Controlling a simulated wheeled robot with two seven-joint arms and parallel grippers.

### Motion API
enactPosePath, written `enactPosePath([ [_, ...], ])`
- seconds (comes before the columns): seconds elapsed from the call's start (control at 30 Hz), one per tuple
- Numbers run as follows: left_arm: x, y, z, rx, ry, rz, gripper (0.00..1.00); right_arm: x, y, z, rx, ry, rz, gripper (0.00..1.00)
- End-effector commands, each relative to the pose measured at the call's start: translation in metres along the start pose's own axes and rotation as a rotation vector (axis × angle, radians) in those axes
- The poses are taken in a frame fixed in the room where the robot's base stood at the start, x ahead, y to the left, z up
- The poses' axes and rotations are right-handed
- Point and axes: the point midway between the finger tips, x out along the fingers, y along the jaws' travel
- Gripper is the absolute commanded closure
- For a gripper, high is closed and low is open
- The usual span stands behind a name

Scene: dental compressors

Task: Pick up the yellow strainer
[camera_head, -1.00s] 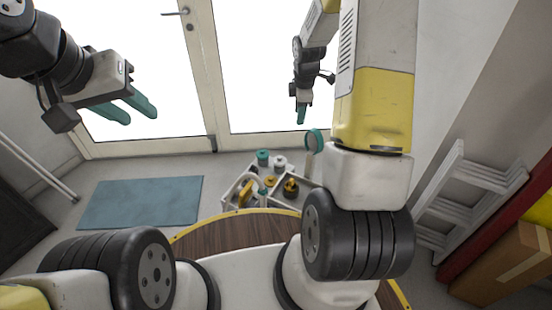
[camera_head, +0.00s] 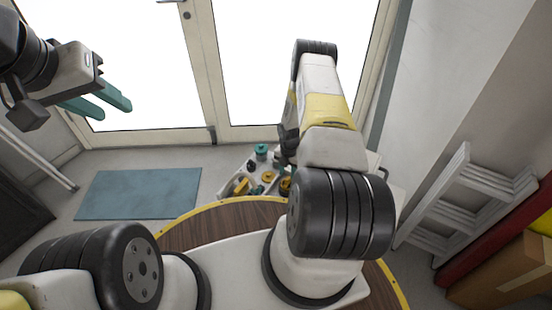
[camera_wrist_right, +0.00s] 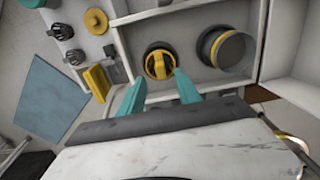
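A round yellow strainer (camera_wrist_right: 157,64) with a dark rim sits in a compartment of the white tray (camera_wrist_right: 180,18), seen in the right wrist view. My right gripper (camera_wrist_right: 160,77) is open, its two teal fingertips at the near side of the strainer, one left and one right of it. Whether they touch it I cannot tell. In the head view the strainer (camera_head: 286,186) is partly hidden by my right arm. My left gripper (camera_head: 104,101) is open and empty, up at the left, far from the tray.
Beside the strainer is a grey-topped dark cylinder (camera_wrist_right: 230,50). A blue mat (camera_head: 140,193) is on the floor. A white ladder (camera_head: 462,205) leans at right.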

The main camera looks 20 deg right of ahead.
Motion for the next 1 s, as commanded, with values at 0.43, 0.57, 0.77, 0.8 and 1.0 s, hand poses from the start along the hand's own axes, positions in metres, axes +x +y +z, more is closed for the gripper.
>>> enactPosePath([
  [0.43,0.0,0.0,0.0,0.0,0.0,0.0,0.64,0.049,-0.001,0.003,0.002,-0.001,0.0,0.6],
  [0.57,0.0,0.0,0.0,0.0,0.0,0.0,0.64,0.049,-0.001,0.003,0.002,-0.001,0.0,0.6],
  [0.77,0.0,0.0,0.0,0.0,0.0,0.0,0.64,0.049,-0.001,0.002,0.002,-0.001,0.0,0.91],
  [0.8,0.0,0.0,0.0,0.0,0.0,0.0,0.64,0.049,-0.001,0.002,0.002,-0.001,0.0,0.99],
  [1.0,0.0,0.0,0.0,0.0,0.0,0.0,0.64,0.048,-0.001,0.002,0.002,-0.001,0.0,1.0],
])
